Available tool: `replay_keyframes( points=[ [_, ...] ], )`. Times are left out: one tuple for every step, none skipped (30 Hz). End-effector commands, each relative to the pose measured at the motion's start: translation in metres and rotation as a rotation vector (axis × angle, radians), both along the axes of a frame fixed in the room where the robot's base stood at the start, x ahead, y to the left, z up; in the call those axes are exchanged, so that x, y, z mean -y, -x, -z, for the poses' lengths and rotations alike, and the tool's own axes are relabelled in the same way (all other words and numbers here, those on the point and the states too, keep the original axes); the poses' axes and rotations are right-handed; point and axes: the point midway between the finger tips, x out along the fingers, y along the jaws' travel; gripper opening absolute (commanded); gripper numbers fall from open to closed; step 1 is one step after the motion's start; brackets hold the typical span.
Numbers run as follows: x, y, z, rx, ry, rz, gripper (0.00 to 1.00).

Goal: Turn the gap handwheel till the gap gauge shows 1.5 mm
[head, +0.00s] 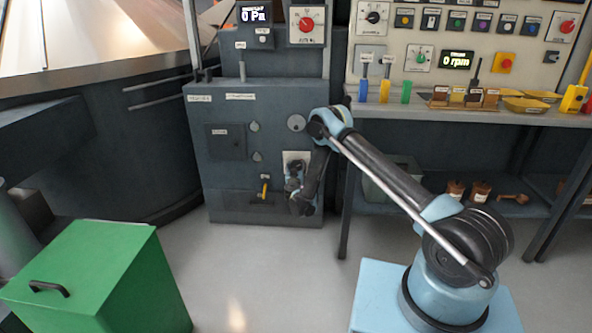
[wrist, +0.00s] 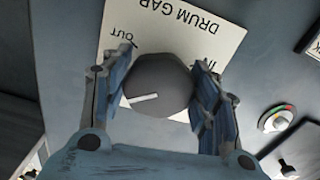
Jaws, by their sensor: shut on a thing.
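The gap handwheel (wrist: 160,86) is a dark grey round knob with a white mark pointing to the lower left in the wrist view. It sits on a white plate (wrist: 205,20) lettered "DRUM GAP", with "OUT" and a partly hidden "IN". My gripper (wrist: 162,78) has its blue fingers on both sides of the knob, shut on it. In the head view, my gripper (head: 296,178) is at the white plate (head: 287,158) on the grey cabinet's front, and the knob is largely hidden there. I cannot identify the gap gauge or read a value in either view.
A round dial with a green and red rim (wrist: 276,118) lies right of my gripper in the wrist view. A workbench (head: 450,113) stands right; a green bin (head: 95,275) stands front left.

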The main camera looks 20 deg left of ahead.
Motion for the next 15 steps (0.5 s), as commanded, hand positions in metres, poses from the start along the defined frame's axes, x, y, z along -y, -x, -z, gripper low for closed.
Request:
replay_keyframes(
  points=[
    [-0.0002, -0.0011, -0.0003, 0.008, 0.032, 0.0, 0.31],
    [0.0, -0.0011, -0.0003, 0.013, 0.054, 0.0, 0.31],
    [0.0002, -0.0013, -0.0005, 0.02, 0.083, 0.0, 0.31],
    [0.0003, -0.0013, -0.0005, 0.025, 0.103, 0.0, 0.31],
    [0.0005, -0.0013, -0.0005, 0.029, 0.123, 0.0, 0.31],
    [0.0005, -0.0015, -0.0006, 0.035, 0.147, 0.0, 0.31],
    [0.0006, -0.0015, -0.0006, 0.039, 0.162, 0.0, 0.31],
    [0.0007, -0.0015, -0.0006, 0.042, 0.176, 0.0, 0.31],
    [0.0008, -0.0016, -0.0006, 0.045, 0.19, 0.0, 0.31],
    [0.0008, -0.0016, -0.0006, 0.048, 0.199, 0.0, 0.31],
    [0.0009, -0.0017, -0.0006, 0.049, 0.204, 0.0, 0.31],
    [0.0009, -0.0017, -0.0006, 0.05, 0.209, 0.0, 0.31],
    [0.0009, -0.0017, -0.0006, 0.051, 0.211, 0.0, 0.31],
    [0.0009, -0.0016, -0.0007, 0.051, 0.212, 0.0, 0.31],
    [0.0009, -0.0016, -0.0007, 0.051, 0.212, 0.0, 0.31]
  ],
)
